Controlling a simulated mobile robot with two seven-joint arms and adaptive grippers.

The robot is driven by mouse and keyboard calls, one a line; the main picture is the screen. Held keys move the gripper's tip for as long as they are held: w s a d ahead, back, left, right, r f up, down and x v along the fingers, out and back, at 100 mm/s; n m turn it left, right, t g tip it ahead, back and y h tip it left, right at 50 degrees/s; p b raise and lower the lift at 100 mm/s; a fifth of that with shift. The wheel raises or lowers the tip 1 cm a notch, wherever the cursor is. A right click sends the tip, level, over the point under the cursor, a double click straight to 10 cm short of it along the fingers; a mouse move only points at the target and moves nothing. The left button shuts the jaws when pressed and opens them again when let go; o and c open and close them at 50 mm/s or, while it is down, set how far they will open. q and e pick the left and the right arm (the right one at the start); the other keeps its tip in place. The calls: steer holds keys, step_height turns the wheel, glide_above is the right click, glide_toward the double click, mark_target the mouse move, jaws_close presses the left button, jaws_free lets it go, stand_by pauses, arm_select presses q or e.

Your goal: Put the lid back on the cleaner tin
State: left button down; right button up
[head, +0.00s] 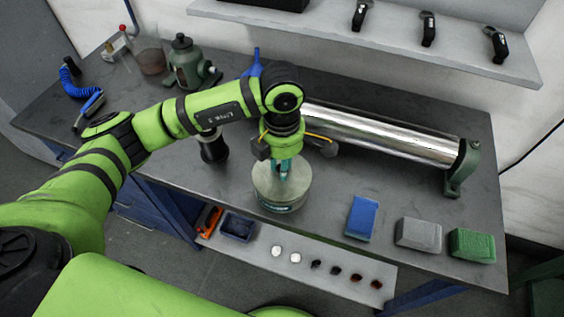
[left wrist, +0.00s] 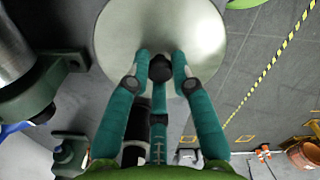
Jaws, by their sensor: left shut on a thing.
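The cleaner tin (head: 278,207) is a short round can with a teal band low on its side, standing near the front edge of the workbench. The pale metal lid (head: 265,182) is a round disc over the tin's mouth, roughly level and in line with it. I cannot tell whether it is fully seated. My left gripper (head: 284,172) points down onto the lid. In the left wrist view the teal fingers (left wrist: 160,78) are shut on the lid's black knob (left wrist: 160,66), and the lid (left wrist: 125,30) hides the tin. My right gripper is not in view.
A shiny metal roller (head: 380,135) lies behind on the workbench (head: 330,190). Blue (head: 361,217), grey (head: 418,233) and green (head: 472,245) blocks sit to the right. A black cylinder (head: 213,148) stands to the left. A front ledge (head: 330,285) holds small discs and a dark blue tray (head: 237,226).

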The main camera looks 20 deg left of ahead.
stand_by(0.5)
arm_select(q)
steer(key=shift+b, duration=0.3)
stand_by(0.5)
steer(key=shift+f+b, duration=0.15)
steer(key=shift+b, duration=1)
stand_by(1.3)
steer(key=c, duration=1)
jaws_free()
steer(key=shift+o, duration=0.4)
steer(key=o, duration=0.4)
